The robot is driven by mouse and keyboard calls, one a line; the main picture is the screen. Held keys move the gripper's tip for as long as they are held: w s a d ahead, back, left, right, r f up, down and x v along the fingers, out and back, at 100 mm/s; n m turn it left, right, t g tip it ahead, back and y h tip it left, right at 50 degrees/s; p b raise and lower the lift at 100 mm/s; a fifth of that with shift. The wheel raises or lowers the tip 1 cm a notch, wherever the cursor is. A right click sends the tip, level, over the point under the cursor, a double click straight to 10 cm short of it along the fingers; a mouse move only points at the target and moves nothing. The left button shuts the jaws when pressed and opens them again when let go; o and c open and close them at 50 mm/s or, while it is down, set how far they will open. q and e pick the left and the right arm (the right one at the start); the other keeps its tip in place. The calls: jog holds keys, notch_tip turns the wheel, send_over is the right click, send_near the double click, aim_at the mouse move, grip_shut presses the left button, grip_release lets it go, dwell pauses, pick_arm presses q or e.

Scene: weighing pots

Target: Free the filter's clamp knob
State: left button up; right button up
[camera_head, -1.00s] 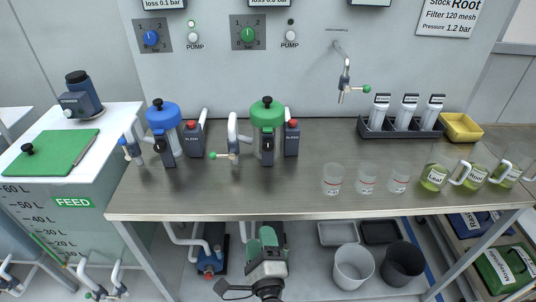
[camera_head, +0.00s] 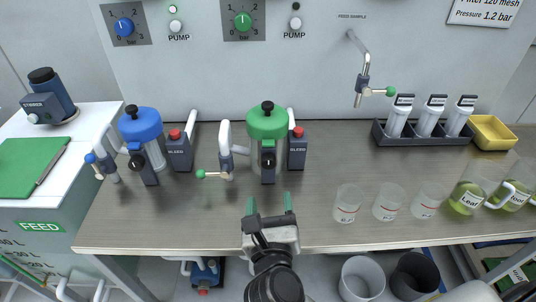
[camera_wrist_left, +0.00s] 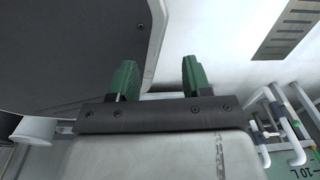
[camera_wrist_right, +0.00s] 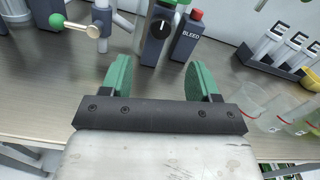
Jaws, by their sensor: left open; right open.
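The green-capped filter (camera_head: 266,126) stands on the steel bench, with a black knob (camera_head: 267,107) on top and a dark block (camera_head: 267,163) at its front. In the right wrist view this block carries a round black knob (camera_wrist_right: 167,26). A blue-capped filter (camera_head: 140,124) with a similar top knob (camera_head: 131,110) stands to its left. My right gripper (camera_head: 269,203) is open and empty, over the bench's front part, short of the green filter and apart from it. My left gripper (camera_wrist_left: 158,65) is open and empty in its wrist view, outside the head view.
Grey BLEED blocks (camera_head: 297,150) with red buttons stand beside the filters. A green-tipped valve handle (camera_head: 213,175) juts left of the green filter. Glass beakers (camera_head: 347,203) stand at right, before a vial rack (camera_head: 425,135) and yellow tray (camera_head: 492,132). The bench between gripper and filter is clear.

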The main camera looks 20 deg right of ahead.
aim_at(268, 164)
jog(key=x, duration=0.5)
jog(key=shift+r+p, duration=0.25)
jog(key=shift+p, duration=0.1)
jog(key=x, duration=0.4)
jog(key=shift+f, duration=0.2)
pick_arm(q)
jog(key=shift+s+r, duration=0.55)
pick_arm(e)
jog(key=shift+w+d, duration=0.15)
jog(key=shift+w, duration=0.4)
jog(key=c, duration=0.9)
pick_arm(q)
jog(key=shift+s+a, duration=0.1)
jog(key=shift+s, duration=0.2)
